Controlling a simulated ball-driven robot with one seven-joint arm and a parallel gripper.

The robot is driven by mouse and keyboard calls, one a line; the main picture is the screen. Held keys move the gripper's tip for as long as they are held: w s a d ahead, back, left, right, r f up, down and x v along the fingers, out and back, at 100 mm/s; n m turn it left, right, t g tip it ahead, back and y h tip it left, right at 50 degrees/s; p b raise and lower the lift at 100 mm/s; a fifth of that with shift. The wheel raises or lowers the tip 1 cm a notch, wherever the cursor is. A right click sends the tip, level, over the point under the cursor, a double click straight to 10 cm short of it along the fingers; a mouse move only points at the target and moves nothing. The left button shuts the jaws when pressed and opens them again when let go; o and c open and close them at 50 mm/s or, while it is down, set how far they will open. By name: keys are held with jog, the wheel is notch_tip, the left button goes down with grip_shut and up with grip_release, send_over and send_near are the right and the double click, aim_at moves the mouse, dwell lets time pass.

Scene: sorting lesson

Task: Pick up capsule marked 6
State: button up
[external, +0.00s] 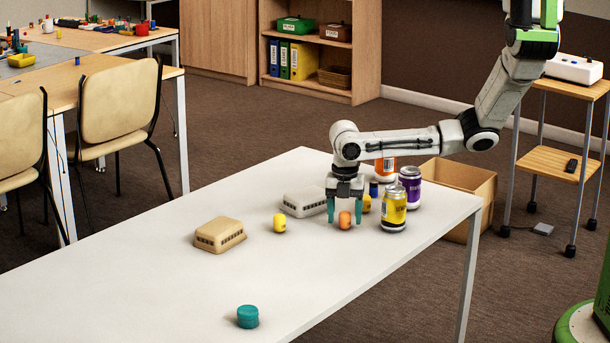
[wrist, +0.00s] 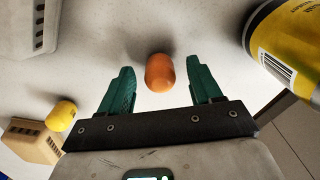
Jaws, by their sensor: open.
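An orange capsule (external: 345,220) stands on the white table, and no number can be read on it. My gripper (external: 344,212) points down over it, open, with one teal finger on each side. In the wrist view the orange capsule (wrist: 160,73) lies between the open fingertips of my gripper (wrist: 159,70), with gaps on both sides. A yellow capsule (external: 279,222) stands to the left, with a dark mark too small to read; it also shows in the wrist view (wrist: 62,114).
A yellow can (external: 393,209), a purple can (external: 410,186) and an orange can (external: 385,169) stand close on the right. A blue cylinder (external: 374,188), a white box (external: 303,202) and a beige box (external: 219,234) are nearby. A teal cylinder (external: 247,316) stands at the front. The table's left part is clear.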

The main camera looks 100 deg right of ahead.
jog(key=shift+f, duration=0.55)
jog(key=c, duration=1.1)
